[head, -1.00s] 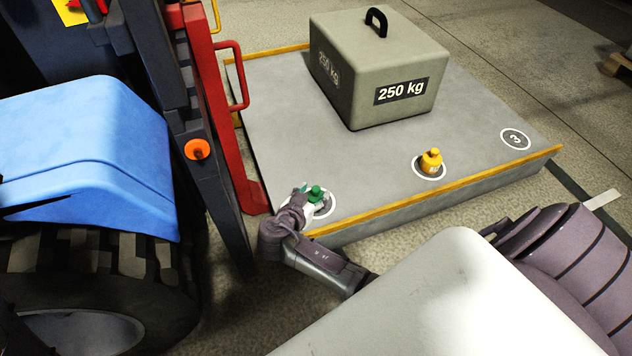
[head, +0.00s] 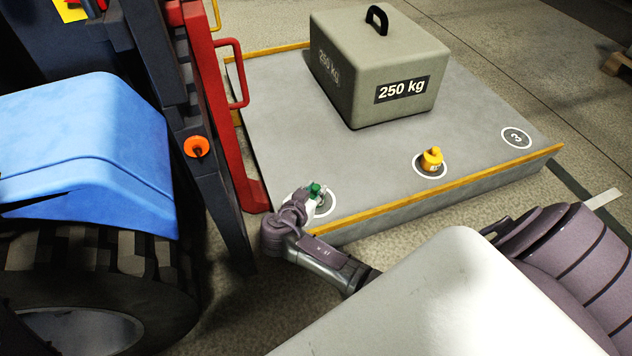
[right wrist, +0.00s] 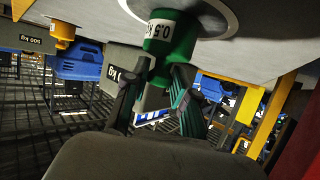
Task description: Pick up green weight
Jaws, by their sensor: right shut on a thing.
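The green weight (head: 315,188) is at the near left corner of the grey platform (head: 290,120), over a white-ringed circle. My right gripper (head: 309,196) is at it from the near side and hides part of it. In the right wrist view, which looks upside down, the green weight (right wrist: 172,45) with a white label sits between the fingers of my right gripper (right wrist: 162,82), which is shut on it. I cannot tell for sure whether its base is clear of the platform. My left gripper is not in view.
A yellow weight (head: 431,160) stands on another ringed circle to the right. A large 250 kg block (head: 375,70) stands farther back. The circle marked 3 (head: 516,138) is empty. A red and dark frame (head: 222,120) and a blue vehicle (head: 85,150) stand close on the left.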

